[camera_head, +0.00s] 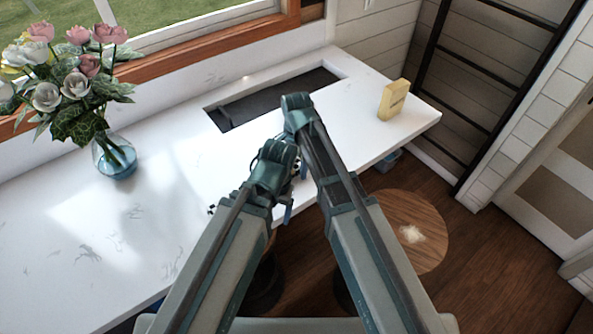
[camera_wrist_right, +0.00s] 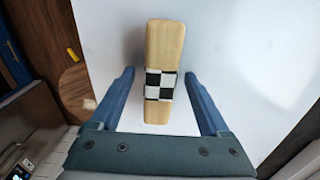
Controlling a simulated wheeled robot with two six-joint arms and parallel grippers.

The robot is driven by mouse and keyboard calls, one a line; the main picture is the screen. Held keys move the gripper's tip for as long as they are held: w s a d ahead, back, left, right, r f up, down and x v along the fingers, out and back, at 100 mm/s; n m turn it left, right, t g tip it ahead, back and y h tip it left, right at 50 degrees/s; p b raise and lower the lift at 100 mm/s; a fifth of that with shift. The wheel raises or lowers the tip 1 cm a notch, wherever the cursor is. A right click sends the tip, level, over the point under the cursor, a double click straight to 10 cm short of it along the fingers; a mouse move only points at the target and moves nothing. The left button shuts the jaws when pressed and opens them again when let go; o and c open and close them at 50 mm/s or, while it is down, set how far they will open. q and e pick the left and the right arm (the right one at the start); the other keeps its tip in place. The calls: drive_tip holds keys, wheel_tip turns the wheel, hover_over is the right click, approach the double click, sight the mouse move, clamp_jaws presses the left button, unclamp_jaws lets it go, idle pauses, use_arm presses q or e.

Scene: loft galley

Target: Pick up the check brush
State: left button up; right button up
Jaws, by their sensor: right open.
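The check brush (camera_wrist_right: 164,60) is a pale wooden block with a black-and-white checked band. In the right wrist view it lies on the white counter, lengthwise between the two blue fingers of my right gripper (camera_wrist_right: 160,75). The gripper is open, with a gap on each side of the brush. In the head view I cannot make out the brush; my two arms cover the middle of the counter. My left arm reaches in from the lower left, and its jaws are too hidden to read.
The white counter (camera_head: 180,215) has a dark recessed basin (camera_head: 240,108). A vase of flowers (camera_head: 113,158) stands at the left and a yellow block (camera_head: 394,100) near the right end. A round wooden stool (camera_head: 405,215) stands beyond the front edge.

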clamp_jaws()
use_arm(q)
drive_tip(key=shift+r, duration=0.15)
use_arm(e)
drive_tip(key=shift+r, duration=0.15)
